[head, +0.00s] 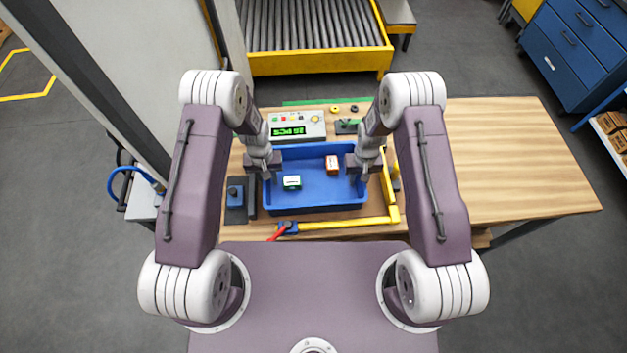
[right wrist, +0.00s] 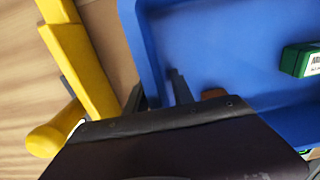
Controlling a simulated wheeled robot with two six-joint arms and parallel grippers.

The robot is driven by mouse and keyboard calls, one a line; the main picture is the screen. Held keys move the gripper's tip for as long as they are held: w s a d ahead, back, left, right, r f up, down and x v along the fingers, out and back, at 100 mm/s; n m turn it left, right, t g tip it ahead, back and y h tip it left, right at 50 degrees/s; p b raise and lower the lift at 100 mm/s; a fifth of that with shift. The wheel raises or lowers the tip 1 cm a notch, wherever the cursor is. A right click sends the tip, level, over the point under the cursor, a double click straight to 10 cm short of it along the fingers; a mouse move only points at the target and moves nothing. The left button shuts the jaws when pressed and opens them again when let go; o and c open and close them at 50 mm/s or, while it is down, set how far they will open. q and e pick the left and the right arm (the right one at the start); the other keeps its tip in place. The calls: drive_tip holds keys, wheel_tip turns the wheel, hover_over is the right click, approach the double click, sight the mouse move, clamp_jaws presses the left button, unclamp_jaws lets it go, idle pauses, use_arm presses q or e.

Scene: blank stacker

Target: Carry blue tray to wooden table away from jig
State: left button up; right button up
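The blue tray (head: 325,205) sits level inside the yellow-edged jig (head: 345,223) on the left part of the wooden table. It holds a green-and-white box (head: 292,182) and an orange box (head: 332,165). My left gripper (head: 266,174) is at the tray's left wall, its fingers close together there. My right gripper (head: 363,176) is at the right wall. In the right wrist view one finger is inside the blue tray (right wrist: 220,40) and one outside, close about the wall. The green box (right wrist: 300,60) also shows there; the orange one is mostly hidden.
The wooden table's (head: 500,160) right part is bare. A control box with a green display (head: 288,131) stands behind the tray. A yellow-framed roller conveyor (head: 315,62) lies beyond, and a blue drawer cabinet (head: 575,50) is at the far right.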

use_arm(q)
clamp_jaws()
use_arm(e)
clamp_jaws()
idle(1.2)
